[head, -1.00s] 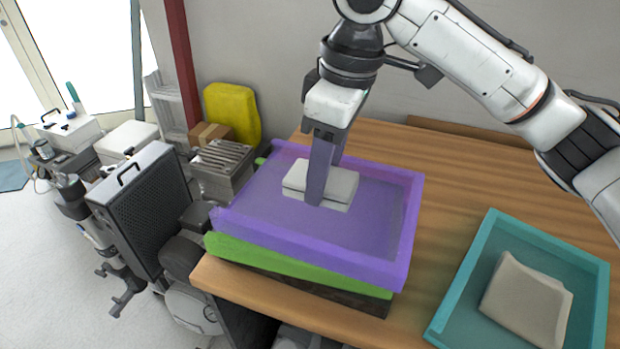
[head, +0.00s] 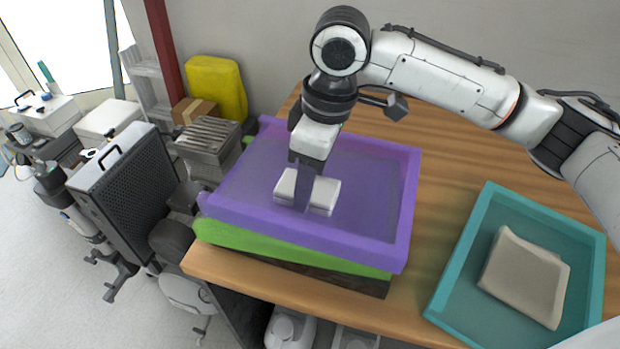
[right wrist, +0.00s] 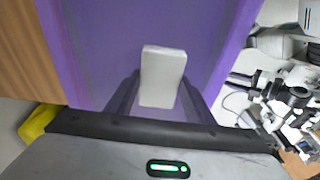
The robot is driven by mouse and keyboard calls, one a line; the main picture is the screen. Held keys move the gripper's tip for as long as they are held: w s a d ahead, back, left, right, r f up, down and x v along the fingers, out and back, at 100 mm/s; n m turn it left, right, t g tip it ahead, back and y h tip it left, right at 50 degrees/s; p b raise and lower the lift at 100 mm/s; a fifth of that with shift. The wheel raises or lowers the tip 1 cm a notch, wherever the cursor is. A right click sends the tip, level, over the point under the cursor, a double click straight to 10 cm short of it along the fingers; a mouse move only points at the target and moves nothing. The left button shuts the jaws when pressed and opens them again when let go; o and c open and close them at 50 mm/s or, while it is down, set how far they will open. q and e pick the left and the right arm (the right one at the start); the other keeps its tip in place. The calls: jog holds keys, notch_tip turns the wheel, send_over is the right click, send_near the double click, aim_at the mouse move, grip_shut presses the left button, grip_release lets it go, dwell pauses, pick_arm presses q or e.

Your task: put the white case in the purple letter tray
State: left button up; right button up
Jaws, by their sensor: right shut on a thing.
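I cannot tell whether the case's underside touches the tray floor. My left gripper is not in view.
The purple tray rests on a green tray (head: 290,258) at the wooden table's (head: 440,150) left end. A teal tray (head: 470,235) holding a beige folded cloth (head: 525,277) stands to the right. Equipment, including a black perforated cabinet (head: 125,195), stands on the floor at left.

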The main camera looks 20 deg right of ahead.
aim_at(320, 188)
jog(key=o, duration=1.1)
jog(key=shift+f, duration=0.1)
jog(key=r, duration=0.4)
jog(key=d+r, duration=0.1)
jog(key=r, duration=0.3)
jog(key=s+r, duration=0.1)
jog(key=r, duration=0.3)
jog(key=shift+d+r+p, duration=0.1)
jog(key=shift+d+p, duration=0.15)
jog(key=shift+p, duration=0.05)
